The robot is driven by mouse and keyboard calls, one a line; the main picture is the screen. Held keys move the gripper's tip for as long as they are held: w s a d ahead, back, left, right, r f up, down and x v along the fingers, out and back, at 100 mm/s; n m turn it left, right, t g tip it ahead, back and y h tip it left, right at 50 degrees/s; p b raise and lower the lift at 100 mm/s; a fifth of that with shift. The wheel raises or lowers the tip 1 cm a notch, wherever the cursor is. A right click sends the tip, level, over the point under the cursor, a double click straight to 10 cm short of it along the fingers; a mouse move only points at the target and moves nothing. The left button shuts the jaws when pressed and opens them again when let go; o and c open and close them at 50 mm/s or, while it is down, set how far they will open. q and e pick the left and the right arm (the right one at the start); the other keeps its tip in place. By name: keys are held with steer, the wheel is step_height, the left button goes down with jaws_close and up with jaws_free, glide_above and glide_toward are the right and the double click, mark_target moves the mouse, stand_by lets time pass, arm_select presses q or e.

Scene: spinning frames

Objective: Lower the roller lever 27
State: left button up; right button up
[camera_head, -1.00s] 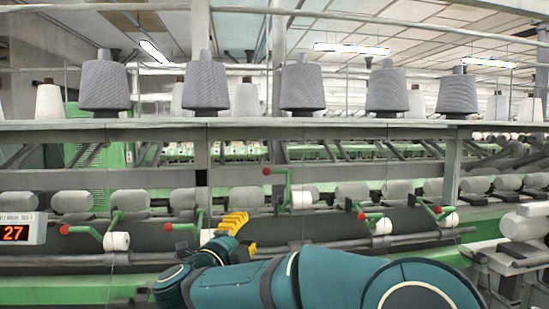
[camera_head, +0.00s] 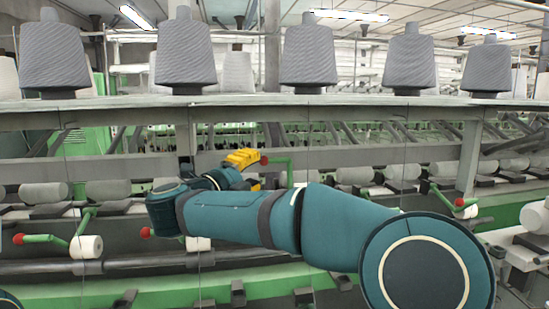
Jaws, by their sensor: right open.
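One green roller lever (camera_head: 282,162) with a red knob (camera_head: 265,160) stands raised near the middle of the head view. My teal right arm hides its lower part and roller. My right gripper (camera_head: 253,171), with yellow fingers, is open just left of the red knob. One finger is level with the knob and the other is below it. I cannot tell whether they touch the knob. The number 27 is not visible now. My left gripper is not in view.
A lowered green lever (camera_head: 45,239) with a white roller (camera_head: 86,247) sits at left. A further lever (camera_head: 448,201) is at right. A shelf (camera_head: 380,101) with grey yarn cones (camera_head: 308,55) runs above.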

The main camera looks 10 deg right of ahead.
mark_target(272, 161)
steer(key=p+x, duration=0.1)
steer(key=x, duration=0.8)
steer(key=shift+w, duration=0.15)
steer(key=shift+o, duration=0.3)
steer(key=shift+a, duration=0.1)
jaws_close()
